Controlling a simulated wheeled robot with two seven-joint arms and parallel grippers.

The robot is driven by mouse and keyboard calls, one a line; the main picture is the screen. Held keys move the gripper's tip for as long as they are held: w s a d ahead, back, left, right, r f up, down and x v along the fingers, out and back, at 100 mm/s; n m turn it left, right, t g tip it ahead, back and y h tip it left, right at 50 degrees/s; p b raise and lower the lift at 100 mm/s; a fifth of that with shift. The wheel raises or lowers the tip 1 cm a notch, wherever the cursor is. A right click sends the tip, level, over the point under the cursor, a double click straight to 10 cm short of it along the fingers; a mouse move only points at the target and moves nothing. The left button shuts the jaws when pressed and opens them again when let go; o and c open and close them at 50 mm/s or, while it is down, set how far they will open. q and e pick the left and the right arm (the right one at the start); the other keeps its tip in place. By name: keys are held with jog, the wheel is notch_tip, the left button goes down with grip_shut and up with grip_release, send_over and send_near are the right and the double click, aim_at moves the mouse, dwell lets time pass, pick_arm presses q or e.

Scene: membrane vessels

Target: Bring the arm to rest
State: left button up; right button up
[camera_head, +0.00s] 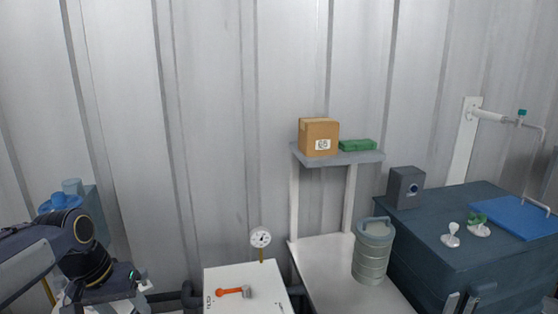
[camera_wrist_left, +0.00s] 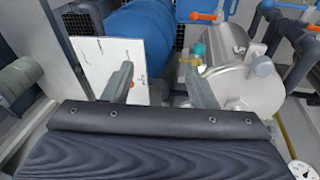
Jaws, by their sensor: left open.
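My left arm comes in from the left in the head view, low beside the wall. Its gripper (camera_head: 142,290) is at the bottom left, partly cut off by the frame edge. In the left wrist view the two grey fingers of my left gripper (camera_wrist_left: 160,84) stand apart with nothing held between them. Behind them are a white panel (camera_wrist_left: 95,62) and a silver vessel (camera_wrist_left: 245,88).
A white cabinet (camera_head: 225,275) with an orange-handled valve (camera_head: 234,292) stands right of my left gripper. A lidded canister (camera_head: 373,250) stands on a white bench. A shelf holds a cardboard box (camera_head: 319,137) and a green block (camera_head: 357,145). A dark counter (camera_head: 430,225) is at right.

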pick_arm(q)
jog(key=s+d+f+t+h, duration=0.1)
jog(key=s+d, duration=0.3)
jog(key=s, duration=0.5)
jog(key=s+d+f+t, duration=0.2)
jog(key=s+d+f, duration=0.2)
jog(key=s, duration=0.5)
jog(key=shift+d+t+h, duration=0.15)
jog(key=shift+t+h, duration=0.15)
jog(key=shift+h, duration=0.1)
